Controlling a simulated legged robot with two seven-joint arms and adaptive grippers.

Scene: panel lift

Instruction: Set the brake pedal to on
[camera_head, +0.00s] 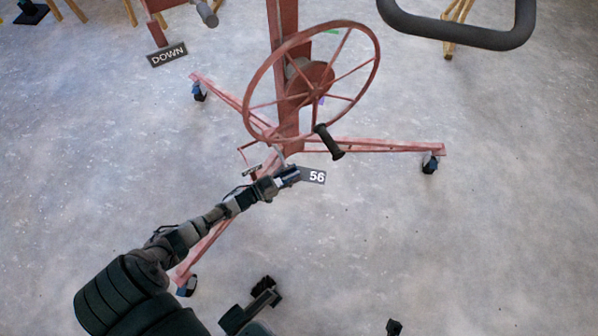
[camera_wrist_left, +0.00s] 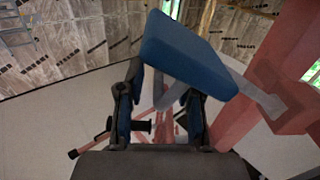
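A flat blue pad on a grey lever, which looks like the brake pedal (camera_wrist_left: 190,55), fills the upper middle of the left wrist view. Its lever joins a red post of the panel lift. My left gripper (camera_wrist_left: 163,95) is open just below it, and the pad overlaps the right finger, so I cannot tell whether they touch. The pedal is not clear there.
The lift's hand wheel (camera_head: 312,82) with its black handle (camera_head: 328,141) stands above my left gripper. Red legs with casters (camera_head: 430,163) spread over the floor. A "DOWN" label (camera_head: 167,54) is at upper left. The floor on the right is clear.

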